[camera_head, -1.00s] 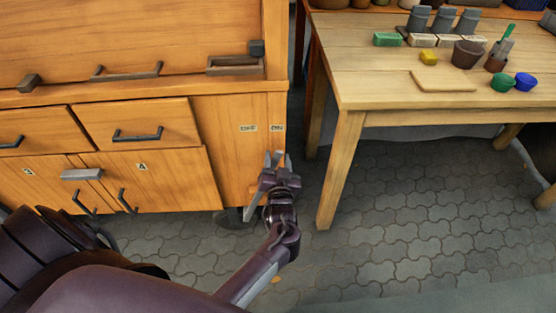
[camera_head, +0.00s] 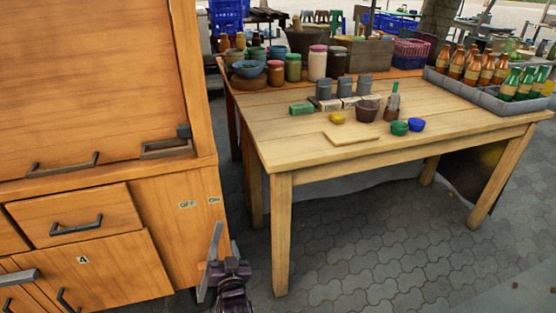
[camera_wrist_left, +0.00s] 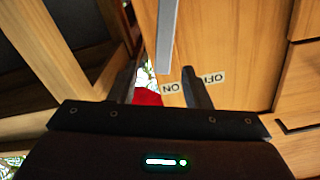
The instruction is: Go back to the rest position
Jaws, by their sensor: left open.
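My left gripper (camera_head: 222,252) is at the bottom of the head view, in front of the right edge of the wooden cabinet (camera_head: 150,205). In the left wrist view its two dark fingers (camera_wrist_left: 161,88) are spread apart with nothing held between them. The cabinet's "ON" label (camera_head: 214,200) and "OFF" label (camera_head: 187,204) are just above the gripper in the head view. In the wrist view a grey metal bar (camera_wrist_left: 167,40) on the cabinet shows beyond the fingers. My right gripper is not in view.
A wooden table (camera_head: 290,165) stands right of the cabinet, with jars, small bowls, a brown pot (camera_head: 368,108) and a cutting board (camera_head: 351,135) on it. Bottles stand in a grey crate (camera_head: 480,98) at its right. Paved floor (camera_head: 370,245) is clear in front.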

